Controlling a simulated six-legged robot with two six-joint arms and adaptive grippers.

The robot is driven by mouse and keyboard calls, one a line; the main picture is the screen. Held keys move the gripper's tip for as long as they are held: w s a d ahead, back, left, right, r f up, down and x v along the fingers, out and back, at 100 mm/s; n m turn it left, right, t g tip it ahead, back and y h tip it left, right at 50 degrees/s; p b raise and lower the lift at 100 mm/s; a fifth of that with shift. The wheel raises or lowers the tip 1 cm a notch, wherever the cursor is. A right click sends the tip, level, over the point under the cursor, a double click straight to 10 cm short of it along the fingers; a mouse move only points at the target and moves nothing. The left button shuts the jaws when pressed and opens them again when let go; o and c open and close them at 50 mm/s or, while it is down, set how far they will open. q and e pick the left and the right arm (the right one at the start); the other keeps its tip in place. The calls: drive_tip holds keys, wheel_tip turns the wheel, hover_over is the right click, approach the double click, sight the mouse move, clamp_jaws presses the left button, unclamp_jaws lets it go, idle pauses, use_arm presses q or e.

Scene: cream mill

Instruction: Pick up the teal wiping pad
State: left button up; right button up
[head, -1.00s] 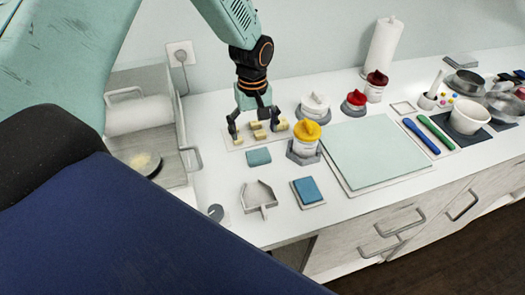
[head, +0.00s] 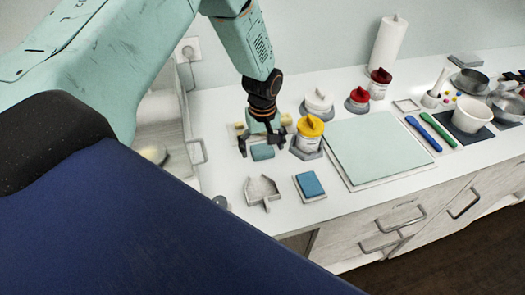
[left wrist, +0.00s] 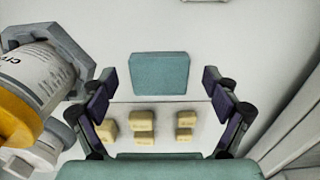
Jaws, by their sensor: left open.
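The teal wiping pad (head: 262,152) lies flat on the white counter, in front of a board with pale yellow blocks. My left gripper (head: 263,146) is above and just behind the pad, pointing down, with its fingers spread. In the left wrist view the pad (left wrist: 159,75) lies ahead of the open left gripper (left wrist: 158,100), about centred between its two fingers and clear of both. Nothing is between the fingers except the view of the counter and blocks. My right gripper is not in view.
A yellow-lidded jar (head: 308,132) in a grey holder stands close right of the gripper. A large pale green mat (head: 375,147) lies to the right. Pale yellow blocks (left wrist: 145,121) sit behind the pad.

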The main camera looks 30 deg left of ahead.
sight(263, 148)
use_arm(q)
drive_tip(key=shift+w+a+f, duration=0.2)
drive_tip(key=shift+w+a, duration=0.05)
drive_tip(key=shift+w, duration=0.05)
drive_tip(key=c, duration=0.6)
drive_tip(key=shift+s+d+r, duration=0.1)
drive_tip(key=shift+d, duration=0.05)
drive_tip(key=c, duration=0.3)
drive_tip(key=shift+s+r, duration=0.1)
drive_tip(key=shift+s, duration=0.05)
drive_tip(key=shift+w+r, duration=0.2)
drive_tip(key=shift+r, duration=0.1)
wheel_tip(263, 148, up, 9)
